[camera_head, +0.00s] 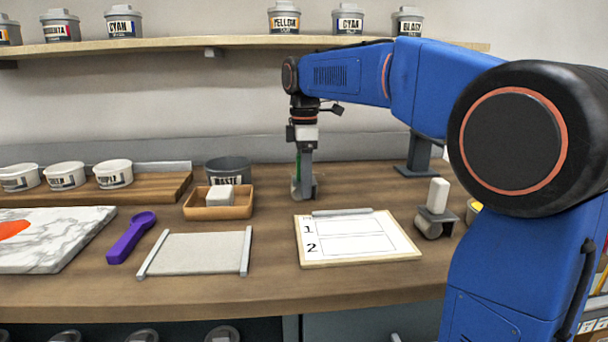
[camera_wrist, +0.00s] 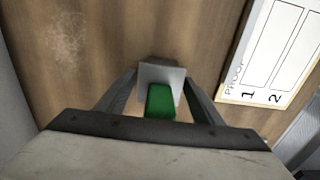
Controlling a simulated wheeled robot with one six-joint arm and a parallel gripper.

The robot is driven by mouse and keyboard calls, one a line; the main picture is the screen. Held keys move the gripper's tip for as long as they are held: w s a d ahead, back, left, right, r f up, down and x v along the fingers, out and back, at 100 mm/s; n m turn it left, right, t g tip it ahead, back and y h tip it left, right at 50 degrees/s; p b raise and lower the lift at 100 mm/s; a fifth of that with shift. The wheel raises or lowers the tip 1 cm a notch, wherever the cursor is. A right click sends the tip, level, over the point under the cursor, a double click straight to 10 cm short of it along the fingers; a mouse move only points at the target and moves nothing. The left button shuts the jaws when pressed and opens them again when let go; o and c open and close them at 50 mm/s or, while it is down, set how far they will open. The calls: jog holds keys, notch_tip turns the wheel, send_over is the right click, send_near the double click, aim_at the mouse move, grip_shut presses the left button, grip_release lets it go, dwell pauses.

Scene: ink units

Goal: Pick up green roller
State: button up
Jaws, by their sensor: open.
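The green roller shows in the wrist view as a green handle (camera_wrist: 160,101) on a grey head (camera_wrist: 170,73), standing on the wooden bench. In the head view a sliver of its green handle (camera_head: 298,166) shows behind my gripper (camera_head: 303,190), which points straight down at the back middle of the bench. In the wrist view my gripper (camera_wrist: 163,97) is open, with one finger on each side of the green handle. I cannot tell whether either finger touches it. Part of the roller is hidden by my gripper in the head view.
A clipboard (camera_head: 357,247) lies in front of the roller. A wooden tray (camera_head: 217,212) with a white block and a dark waste tub (camera_head: 229,171) stand to its left. A white-handled roller (camera_head: 436,205) stands to the right. A shelf (camera_head: 220,44) with ink tubs runs above.

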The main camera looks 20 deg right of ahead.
jog(key=shift+c, duration=0.6)
jog(key=c, duration=0.7)
jog(key=shift+r, duration=0.15)
notch_tip(320, 180, up, 10)
jog(key=shift+f, duration=0.1)
